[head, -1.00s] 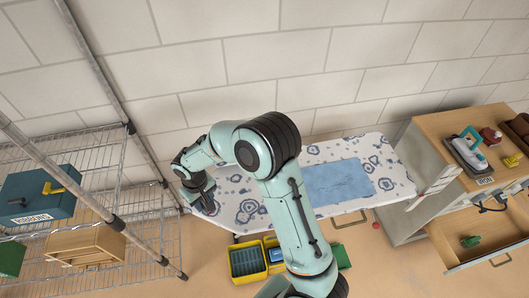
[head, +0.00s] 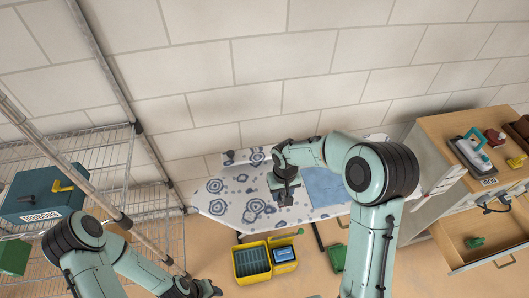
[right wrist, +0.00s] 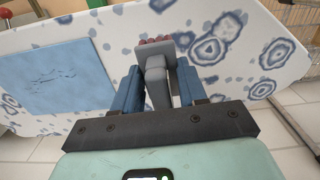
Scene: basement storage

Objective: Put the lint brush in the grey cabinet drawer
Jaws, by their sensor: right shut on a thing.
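The lint brush (right wrist: 156,82), with a grey handle and a flat grey head with reddish edging, is between the fingers of my right gripper (right wrist: 158,90) in the right wrist view. That gripper is shut on its handle. In the head view my right gripper (head: 284,192) is over the middle of the patterned ironing board, and the brush is hard to make out there. The grey cabinet (head: 418,168) stands at the right with its drawer (head: 459,252) pulled open; a green item (head: 475,242) lies inside. My left gripper (head: 207,290) is at the bottom edge, its fingers unclear.
The ironing board (head: 220,205) carries a blue cloth (head: 325,187). Yellow bins (head: 252,262) stand on the floor in front. A wire shelf (head: 105,150) with a blue box (head: 35,190) is at the left. An iron (head: 468,155) stands on the cabinet top.

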